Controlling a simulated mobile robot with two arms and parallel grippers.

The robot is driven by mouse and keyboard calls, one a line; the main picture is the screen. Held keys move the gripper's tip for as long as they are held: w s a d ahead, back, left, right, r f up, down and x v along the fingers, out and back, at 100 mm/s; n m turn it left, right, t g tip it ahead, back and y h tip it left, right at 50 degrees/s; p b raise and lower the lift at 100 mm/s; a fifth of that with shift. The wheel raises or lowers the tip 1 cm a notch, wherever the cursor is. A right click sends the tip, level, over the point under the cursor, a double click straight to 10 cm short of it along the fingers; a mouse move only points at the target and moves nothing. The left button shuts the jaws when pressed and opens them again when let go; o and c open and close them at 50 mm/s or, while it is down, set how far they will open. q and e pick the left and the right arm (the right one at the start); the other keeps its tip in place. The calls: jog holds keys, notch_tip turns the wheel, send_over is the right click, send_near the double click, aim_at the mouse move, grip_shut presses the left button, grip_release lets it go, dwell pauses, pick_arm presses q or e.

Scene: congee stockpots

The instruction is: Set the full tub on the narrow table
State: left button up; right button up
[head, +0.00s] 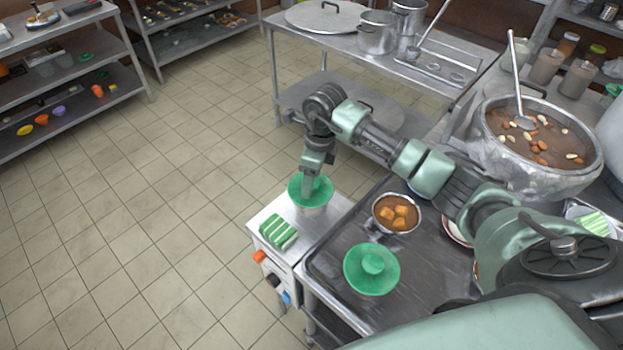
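A tub with a green lid (325,193) is at the far end of the narrow table (322,226), a small steel-topped stand. A little of its metal side shows under the lid; its contents are hidden. My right gripper (309,190) points down at the middle of this lid, at its knob. I cannot tell whether its fingers are closed on the knob, or whether the tub's bottom touches the table. An open metal tub (398,212) of brown stew with orange chunks stands on the dark counter. Another green lid (371,269) lies near it. My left gripper is not in view.
A folded green-and-white striped cloth (278,232) lies on the narrow table's near left part. The dark steel counter (335,262) adjoins it on the right. A large stew pot (540,135) with a ladle stands at right. Open tiled floor lies left.

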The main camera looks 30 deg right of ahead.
notch_tip(320, 180, up, 11)
jog(key=s+d+b, duration=0.1)
jog(key=b, duration=0.1)
jog(key=shift+r, duration=0.15)
dwell(0.4)
